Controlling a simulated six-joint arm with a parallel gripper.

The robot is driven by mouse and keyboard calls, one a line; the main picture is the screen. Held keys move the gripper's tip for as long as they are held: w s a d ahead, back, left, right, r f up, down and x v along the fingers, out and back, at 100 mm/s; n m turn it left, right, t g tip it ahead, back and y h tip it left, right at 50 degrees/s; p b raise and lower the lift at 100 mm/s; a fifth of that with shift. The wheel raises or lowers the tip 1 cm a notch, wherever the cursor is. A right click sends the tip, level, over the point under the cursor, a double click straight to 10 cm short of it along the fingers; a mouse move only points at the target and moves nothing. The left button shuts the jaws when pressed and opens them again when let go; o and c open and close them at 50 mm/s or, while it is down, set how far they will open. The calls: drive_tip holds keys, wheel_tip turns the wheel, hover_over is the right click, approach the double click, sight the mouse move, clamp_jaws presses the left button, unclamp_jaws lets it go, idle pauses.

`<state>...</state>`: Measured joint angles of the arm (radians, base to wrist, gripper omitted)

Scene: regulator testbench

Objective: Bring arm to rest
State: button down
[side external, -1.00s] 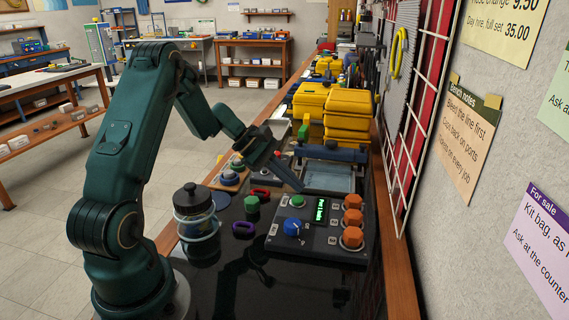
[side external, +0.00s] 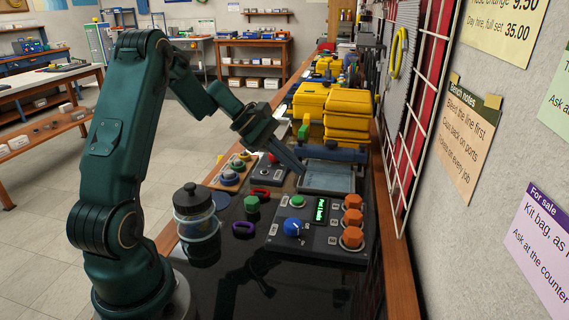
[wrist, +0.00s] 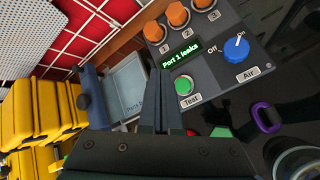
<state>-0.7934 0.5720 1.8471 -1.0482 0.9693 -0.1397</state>
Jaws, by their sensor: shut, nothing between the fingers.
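My gripper (side external: 302,173) is shut and empty, its fingers angled down in the air just behind the test panel in the side external view. In the wrist view my gripper (wrist: 160,72) shows both fingers together. The dark test panel (side external: 272,241) carries a green Test button (wrist: 183,86), a blue Air knob (wrist: 236,50) and three orange caps (side external: 352,218) along its right side. The knob's pointer is near the "On" label. The panel's display (wrist: 182,54) reads "Port 1 leaks".
A pale blue parts tray (wrist: 129,84) lies behind the panel, with stacked yellow cases (side external: 347,117) beyond. A lidded jar (side external: 195,215), a green piece (side external: 251,204), a red ring (side external: 260,192) and a purple ring (side external: 243,229) stand left. A wire grid (side external: 411,130) borders the right.

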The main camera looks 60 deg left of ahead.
drive_tip(key=s+d+r+m+g, duration=0.1)
drive_tip(key=s+d+r+m, duration=0.2)
drive_tip(key=d+r+m, duration=0.35)
drive_tip(key=s+d+r+m+g, duration=0.1)
drive_tip(key=s+d+r+m, duration=0.3)
drive_tip(key=d, duration=0.6)
drive_tip(key=s+f+m+y, duration=0.2)
drive_tip(key=s+m+y, duration=0.1)
drive_tip(key=s, duration=0.3)
drive_tip(key=s+a+f+m+y, duration=0.1)
drive_tip(key=s+f+m+y, duration=0.1)
drive_tip(key=s+m, duration=0.3)
drive_tip(key=shift+s+a+f+m+y, duration=0.15)
drive_tip(key=shift+s+f+m+y, duration=0.2)
drive_tip(key=shift+s, duration=0.45)
